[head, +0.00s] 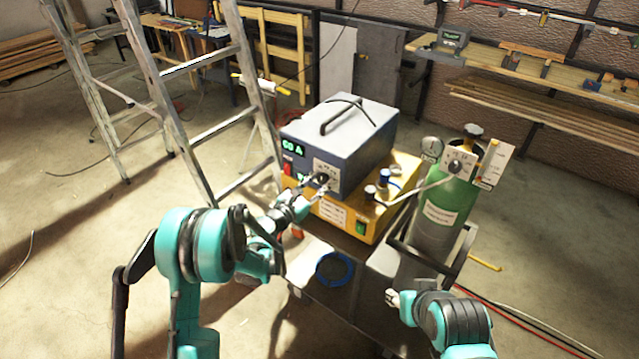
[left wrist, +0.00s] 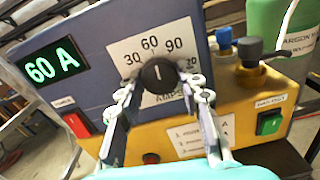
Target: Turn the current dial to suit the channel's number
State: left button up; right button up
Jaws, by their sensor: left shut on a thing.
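The blue-grey welding power box (head: 345,135) stands on a yellow unit (head: 345,222) on a cart. Its green display (left wrist: 54,61) reads 60 A. The black current dial (left wrist: 158,75) sits on a white scale plate (left wrist: 125,47) marked 30, 60 and 90; its white pointer mark is near upright, towards 60. My left gripper (head: 312,190) is shut on the dial, with one finger on each side in the left wrist view (left wrist: 163,92). Fingers hide the plate's lower part. My right gripper (head: 392,298) is low at the cart's right, apart from the box; its jaw state is unclear.
A green gas cylinder (head: 440,205) with a gauge stands right of the box. A ladder (head: 195,100) stands to the left. A red switch (left wrist: 77,125) is left of the dial; a green one (left wrist: 269,123) is at right. A blue ring (head: 334,268) lies on the cart.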

pick_arm(q)
jog(key=m+b, duration=0.1)
jog(key=m, duration=0.3)
jog(key=shift+f, duration=0.1)
jog(key=shift+m+b, duration=0.6)
jog(key=shift+m, duration=1.1)
jog(key=o, duration=1.2)
jog(key=shift+c, duration=0.2)
jog(key=v, duration=1.2)
